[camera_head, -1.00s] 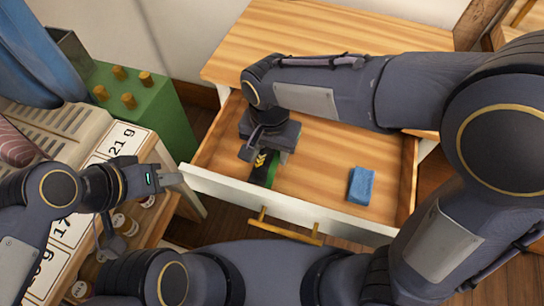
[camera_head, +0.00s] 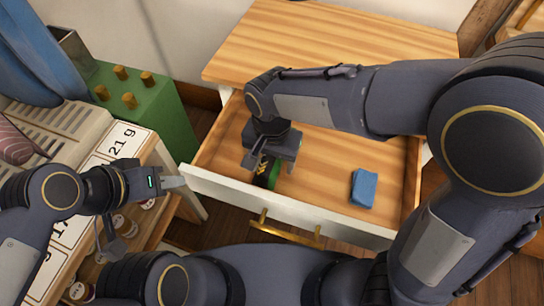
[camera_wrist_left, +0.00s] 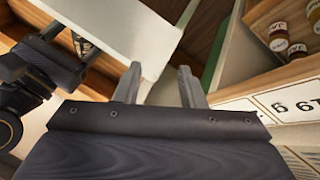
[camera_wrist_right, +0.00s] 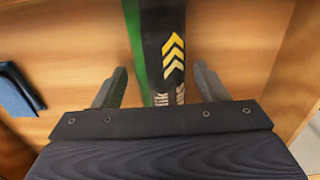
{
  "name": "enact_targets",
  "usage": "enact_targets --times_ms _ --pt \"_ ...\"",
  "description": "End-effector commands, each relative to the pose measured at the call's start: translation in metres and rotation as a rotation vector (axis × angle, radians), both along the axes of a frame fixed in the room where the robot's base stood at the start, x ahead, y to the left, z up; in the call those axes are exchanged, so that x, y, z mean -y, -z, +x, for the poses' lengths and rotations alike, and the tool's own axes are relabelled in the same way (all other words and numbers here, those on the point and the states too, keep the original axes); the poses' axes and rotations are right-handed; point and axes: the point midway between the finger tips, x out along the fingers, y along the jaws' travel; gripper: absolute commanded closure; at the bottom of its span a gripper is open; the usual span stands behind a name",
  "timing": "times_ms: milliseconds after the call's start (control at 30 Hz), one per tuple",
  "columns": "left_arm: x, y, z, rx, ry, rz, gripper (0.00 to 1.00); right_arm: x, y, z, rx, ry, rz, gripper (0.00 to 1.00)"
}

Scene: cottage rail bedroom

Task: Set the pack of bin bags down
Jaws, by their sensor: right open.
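The pack of bin bags (camera_wrist_right: 160,45) is black with a green side and yellow chevrons. It lies on the wooden floor of the open drawer (camera_head: 325,165), near its left end. In the head view the pack (camera_head: 268,179) is mostly hidden under my right gripper (camera_head: 272,166). The right wrist view shows that gripper (camera_wrist_right: 158,88) open, one finger on each side of the pack, with visible gaps. My left gripper (camera_head: 176,183) is open and empty, outside the drawer by its front left corner. It also shows in the left wrist view (camera_wrist_left: 158,85).
A blue sponge-like block (camera_head: 363,187) lies in the right part of the drawer, clear of the pack. A green box with knobs (camera_head: 150,105) stands left of the drawer. A shelf of small jars (camera_wrist_left: 290,30) is beside my left gripper. The drawer's middle is free.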

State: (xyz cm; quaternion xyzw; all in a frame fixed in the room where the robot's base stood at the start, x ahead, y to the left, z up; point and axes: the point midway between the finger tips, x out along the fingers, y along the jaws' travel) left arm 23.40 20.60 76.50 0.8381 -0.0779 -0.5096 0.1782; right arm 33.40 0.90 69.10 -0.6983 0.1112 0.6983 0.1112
Motion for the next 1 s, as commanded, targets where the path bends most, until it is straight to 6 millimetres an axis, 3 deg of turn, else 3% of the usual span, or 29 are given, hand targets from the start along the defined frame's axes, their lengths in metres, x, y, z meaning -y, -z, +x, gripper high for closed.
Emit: enact_targets --times_ms 167,500,867,1000 --pt "0.0 -0.006 0.0 0.0 0.0 0.0 0.64 0.0 -0.013 0.0 0.001 -0.001 0.002 0.33" --pt "0.0 -0.026 0.0 0.0 0.0 0.0 0.64 0.0 -0.068 0.0 0.001 -0.001 0.001 0.33" --pt "0.0 -0.028 0.0 0.0 0.0 0.0 0.64 0.001 -0.079 0.0 -0.001 0.0 0.0 0.33" --pt "0.0 -0.028 0.0 0.0 0.0 0.0 0.64 0.019 -0.084 0.001 -0.015 -0.002 0.055 0.33"
